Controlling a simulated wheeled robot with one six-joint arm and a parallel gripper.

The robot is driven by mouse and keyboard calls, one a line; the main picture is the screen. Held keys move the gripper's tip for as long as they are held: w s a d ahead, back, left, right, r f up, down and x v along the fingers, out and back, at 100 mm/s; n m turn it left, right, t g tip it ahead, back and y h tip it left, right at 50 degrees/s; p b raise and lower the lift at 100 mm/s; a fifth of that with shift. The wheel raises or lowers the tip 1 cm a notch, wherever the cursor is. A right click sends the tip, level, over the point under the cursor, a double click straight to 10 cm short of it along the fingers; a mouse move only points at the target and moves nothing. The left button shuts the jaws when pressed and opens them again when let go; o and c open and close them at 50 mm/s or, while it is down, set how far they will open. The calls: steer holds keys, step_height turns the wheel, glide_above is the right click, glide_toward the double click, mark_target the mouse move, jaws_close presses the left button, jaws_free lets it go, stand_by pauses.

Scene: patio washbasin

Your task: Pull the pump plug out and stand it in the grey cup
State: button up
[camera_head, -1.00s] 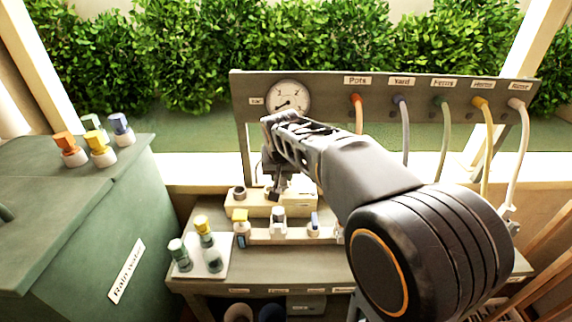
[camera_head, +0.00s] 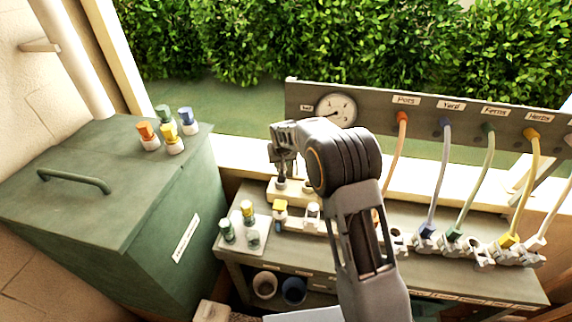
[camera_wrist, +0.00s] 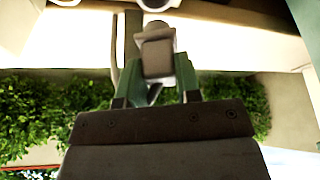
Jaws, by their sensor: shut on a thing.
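My gripper (camera_head: 282,180) points down over the pale block (camera_head: 274,194) at the back left of the bench. In the wrist view, my gripper (camera_wrist: 153,88) has its green fingers on either side of a grey piece, which I take to be the pump plug (camera_wrist: 157,57). The gripper is shut on it. In the head view the plug is mostly hidden by the gripper, and I cannot tell whether it is still seated in the block. The grey cup (camera_head: 264,284) stands on the lower shelf, left of a dark blue cup (camera_head: 293,291).
A light tray (camera_head: 262,240) with green and yellow-capped plugs is at the bench's left end. Several capped plugs stand on the green rainwater box (camera_head: 90,190). Coloured hoses run from the gauge panel (camera_head: 370,107) to the bench's right side. My arm hides the bench's middle.

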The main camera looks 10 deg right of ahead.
steer(key=shift+w, duration=0.25)
steer(key=shift+f+b, duration=1.45)
steer(key=shift+f, duration=1.35)
steer(key=shift+b, duration=0.45)
steer(key=shift+f+b, duration=0.5)
steer(key=shift+f, duration=0.1)
steer(key=o, duration=0.6)
steer(key=shift+o, duration=0.2)
steer(key=shift+s+r, duration=0.1)
steer(key=p+v, duration=0.4)
steer(key=v, duration=0.6)
steer(key=shift+r, duration=0.4)
steer(key=shift+s, duration=0.1)
